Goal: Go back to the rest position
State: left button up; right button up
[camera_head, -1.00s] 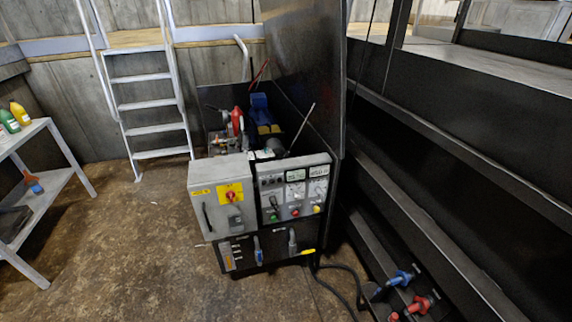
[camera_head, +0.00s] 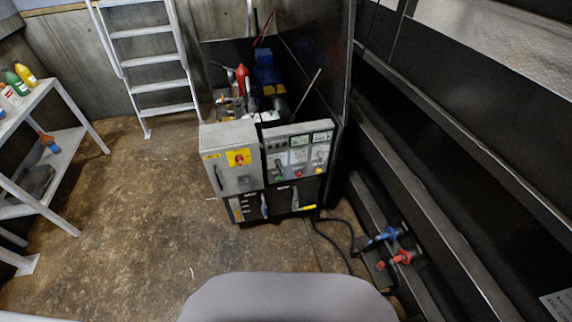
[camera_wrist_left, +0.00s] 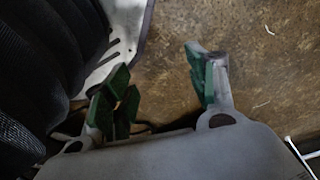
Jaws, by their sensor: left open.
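My left gripper (camera_wrist_left: 160,90) shows in the left wrist view with its green-padded fingers spread apart and nothing between them. Brown floor and a pale grey surface lie behind the fingers. Neither gripper shows in the head view. A rounded grey part, which seems to be my own body, fills the bottom middle of the head view.
A control cabinet (camera_head: 232,160) with meters and knobs stands ahead. Blue and red connectors (camera_head: 402,257) are at the dark machine wall on the right. A shelf (camera_head: 65,145) with bottles stands left, and a ladder (camera_head: 150,60) behind. The floor (camera_head: 130,230) between is clear.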

pick_arm(q)
jog(key=s+a+r+p, duration=0.1)
jog(key=s+a+p, duration=0.1)
jog(key=s+p, duration=0.4)
jog(key=s+a+r+g+p, duration=0.1)
jog(key=s+a+p, duration=0.1)
jog(key=s+p, duration=0.3)
jog(key=s, duration=0.3)
jog(key=shift+a+r+y+p, duration=0.3)
jog(key=shift+a+r+p, duration=0.05)
jog(key=shift+r, duration=0.05)
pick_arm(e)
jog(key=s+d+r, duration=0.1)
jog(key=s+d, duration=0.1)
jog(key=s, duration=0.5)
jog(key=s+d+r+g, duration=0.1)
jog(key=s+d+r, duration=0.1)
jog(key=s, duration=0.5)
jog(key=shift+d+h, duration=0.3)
